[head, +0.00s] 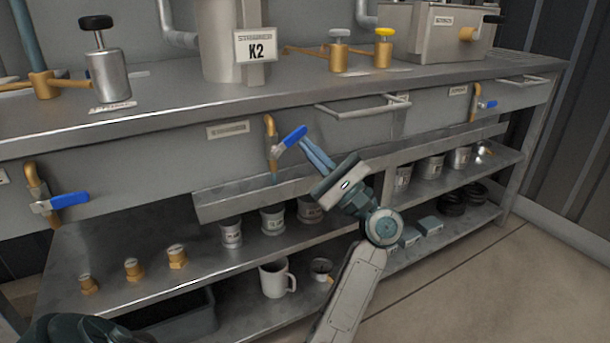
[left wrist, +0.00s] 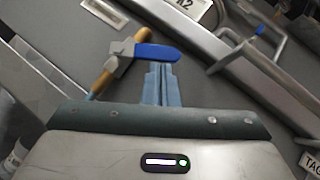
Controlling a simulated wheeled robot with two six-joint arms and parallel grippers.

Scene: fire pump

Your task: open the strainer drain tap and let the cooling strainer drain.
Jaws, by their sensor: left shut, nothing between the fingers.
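The strainer drain tap is a brass pipe (head: 271,128) with a blue lever (head: 293,137), on the bench front under the K2 strainer (head: 230,40). The lever slants up and to the right. In the left wrist view, the blue lever (left wrist: 157,53) sits across the front of my fingertips, with the brass pipe (left wrist: 103,82) to its left. My left gripper (head: 306,143) is shut and empty, its fingertips close by the lever; I cannot tell if they touch. A small bluish bit shows below the tap; I cannot tell if it is water. My right gripper is not in view.
Similar blue-lever taps are at the left (head: 70,200) and far right (head: 487,104). A bar handle (head: 365,106) juts out right of the tap. A metal trough (head: 215,204) runs below it. Shelves hold tins, brass fittings and a white mug (head: 277,279).

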